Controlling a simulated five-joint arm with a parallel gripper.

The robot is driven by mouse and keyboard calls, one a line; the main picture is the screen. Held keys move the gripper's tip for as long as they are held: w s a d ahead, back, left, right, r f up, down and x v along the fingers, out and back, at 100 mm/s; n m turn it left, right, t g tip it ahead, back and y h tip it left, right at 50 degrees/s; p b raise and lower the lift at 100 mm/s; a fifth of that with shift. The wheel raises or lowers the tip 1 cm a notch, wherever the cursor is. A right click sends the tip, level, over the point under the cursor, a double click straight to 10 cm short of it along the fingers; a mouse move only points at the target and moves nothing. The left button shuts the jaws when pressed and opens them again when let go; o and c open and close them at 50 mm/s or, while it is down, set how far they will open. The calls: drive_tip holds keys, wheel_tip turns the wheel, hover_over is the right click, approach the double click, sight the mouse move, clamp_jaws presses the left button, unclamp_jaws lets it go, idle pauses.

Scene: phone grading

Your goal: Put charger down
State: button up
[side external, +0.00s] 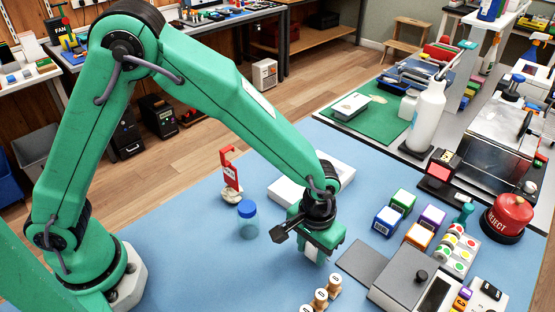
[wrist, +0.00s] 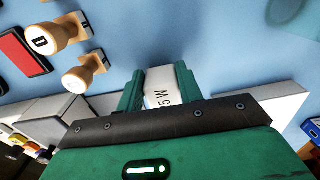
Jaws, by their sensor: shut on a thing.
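The charger (wrist: 159,92) is a small white block with dark print ending in "5W" in the wrist view. My gripper (wrist: 159,78) is shut on it, one green finger on each side. In the side external view, my gripper (side external: 312,252) points down over the blue mat (side external: 190,255), right of the blue-capped jar. A bit of the white charger (side external: 309,253) shows between the fingers there. Much of it is hidden by the gripper, and I cannot tell whether its lower end touches the mat.
Wooden-handled stamps (side external: 321,298) stand close in front of my gripper. A dark grey pad (side external: 362,262) and a grey box (side external: 403,279) lie to the right. A white slab (side external: 288,192) lies behind, and the blue-capped jar (side external: 248,222) stands left. Coloured boxes (side external: 387,221) are at right. The mat's left front is clear.

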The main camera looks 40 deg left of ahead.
sight(312, 247)
drive_tip(key=shift+f, duration=0.1)
drive_tip(key=o, duration=1)
wheel_tip(312, 247, up, 12)
drive_tip(key=shift+r, duration=0.15)
idle(0.6)
